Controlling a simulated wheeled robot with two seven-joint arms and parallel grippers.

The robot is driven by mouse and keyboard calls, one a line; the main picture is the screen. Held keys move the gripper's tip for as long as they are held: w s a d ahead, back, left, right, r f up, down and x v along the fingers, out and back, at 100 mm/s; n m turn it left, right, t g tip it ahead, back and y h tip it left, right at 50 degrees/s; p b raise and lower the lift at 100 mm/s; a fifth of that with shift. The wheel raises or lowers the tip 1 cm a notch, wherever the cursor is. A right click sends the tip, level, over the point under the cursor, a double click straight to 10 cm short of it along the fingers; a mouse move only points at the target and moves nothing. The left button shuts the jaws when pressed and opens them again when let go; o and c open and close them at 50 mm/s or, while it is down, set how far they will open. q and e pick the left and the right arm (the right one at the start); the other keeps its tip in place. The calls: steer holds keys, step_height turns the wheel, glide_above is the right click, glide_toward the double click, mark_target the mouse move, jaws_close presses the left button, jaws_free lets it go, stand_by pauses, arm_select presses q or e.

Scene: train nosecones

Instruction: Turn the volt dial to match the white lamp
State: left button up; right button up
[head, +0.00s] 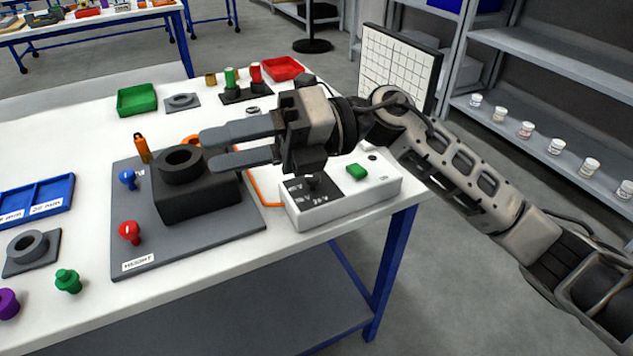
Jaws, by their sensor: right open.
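A white control box (345,206) stands at the table's front right edge. Its dark panel on the left carries the volt dial (313,181), a dark knob with small voltage labels around it, only partly readable. The dial's pointing direction is too small to tell. I cannot make out a lit white lamp on the box. My right gripper (206,149) is open and empty, its fingers pointing left, above and to the left of the box and over the dark block. The wrist partly covers the area behind the dial. My left gripper is not in view.
A green button (357,172) is on the box's right side, and an orange cable (262,194) runs beside it. A black block with a ring (197,205) stands on a grey mat (150,254). A white grid board (398,70) stands behind my arm.

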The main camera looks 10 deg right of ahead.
steer(key=w+d+f+n+t+h+b, duration=0.1)
steer(key=w+d+f+n+h+b, duration=0.1)
steer(key=d+n+h, duration=0.35)
steer(key=m+t+h+b, duration=0.25)
steer(key=t+h, duration=0.25)
steer(key=h, duration=0.4)
glide_toward(313, 177)
steer(key=p+x, duration=0.1)
steer(key=x, duration=0.7)
steer(key=shift+w, duration=0.1)
steer(key=shift+c, duration=0.3)
steer(key=shift+g, duration=0.3)
steer(key=c, duration=0.9)
